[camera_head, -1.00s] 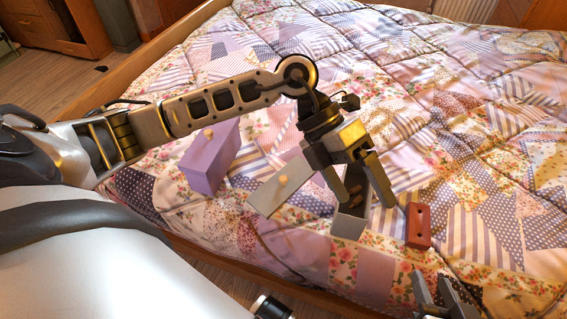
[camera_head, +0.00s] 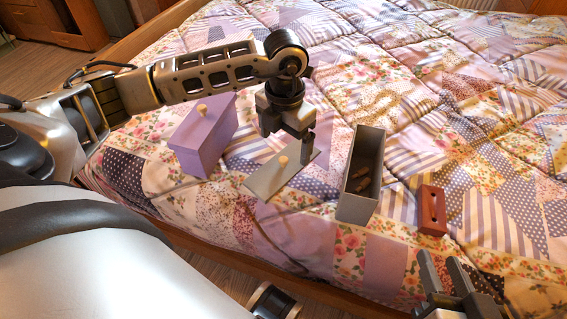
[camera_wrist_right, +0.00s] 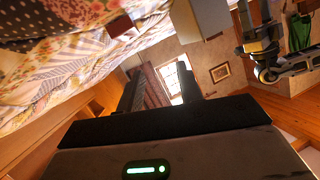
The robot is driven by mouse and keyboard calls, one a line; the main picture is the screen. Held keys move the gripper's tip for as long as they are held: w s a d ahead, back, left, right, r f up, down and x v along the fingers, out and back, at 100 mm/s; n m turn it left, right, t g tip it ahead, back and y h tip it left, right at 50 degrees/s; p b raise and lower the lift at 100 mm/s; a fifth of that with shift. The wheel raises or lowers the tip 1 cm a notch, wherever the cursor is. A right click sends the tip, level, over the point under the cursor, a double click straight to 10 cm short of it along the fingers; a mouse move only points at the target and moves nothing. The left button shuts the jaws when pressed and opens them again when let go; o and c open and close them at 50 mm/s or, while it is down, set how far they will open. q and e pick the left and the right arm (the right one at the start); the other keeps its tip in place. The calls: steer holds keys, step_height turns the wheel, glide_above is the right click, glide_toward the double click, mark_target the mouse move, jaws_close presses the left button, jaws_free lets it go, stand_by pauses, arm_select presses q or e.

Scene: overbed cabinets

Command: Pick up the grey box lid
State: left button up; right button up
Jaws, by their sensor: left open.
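The grey box lid (camera_head: 268,182) lies flat on the quilt, with a light wooden knob (camera_head: 283,161) on top. My left gripper (camera_head: 296,148) is open above the lid and points down, with one visible finger just right of the knob. The other finger is hard to make out, and I see no hold on the lid. The open grey box (camera_head: 356,208) stands right of the lid with dark brown items inside. My right gripper (camera_head: 445,272) is open and empty near the bed's front edge.
A purple box (camera_head: 203,145) with a knobbed lid stands left of the grey lid. A red-brown block (camera_head: 432,210) with holes lies right of the grey box. The patchwork quilt (camera_head: 450,110) is clear toward the back. A wooden bed rail (camera_head: 230,252) runs along the front.

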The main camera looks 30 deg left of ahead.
mark_target(283, 159)
arm_select(q)
step_height(283, 159, down, 6)
steer(key=shift+s+a+r+b, duration=0.1)
steer(key=shift+r+b, duration=0.15)
steer(key=shift+b, duration=0.8)
steer(key=shift+f, duration=0.1)
steer(key=shift+c, duration=0.3)
arm_select(e)
steer(key=shift+w+a+r+m+y, duration=0.2)
steer(key=shift+a+r+m+y, duration=0.2)
steer(key=shift+r+y, duration=0.1)
arm_select(q)
steer(key=c, duration=1)
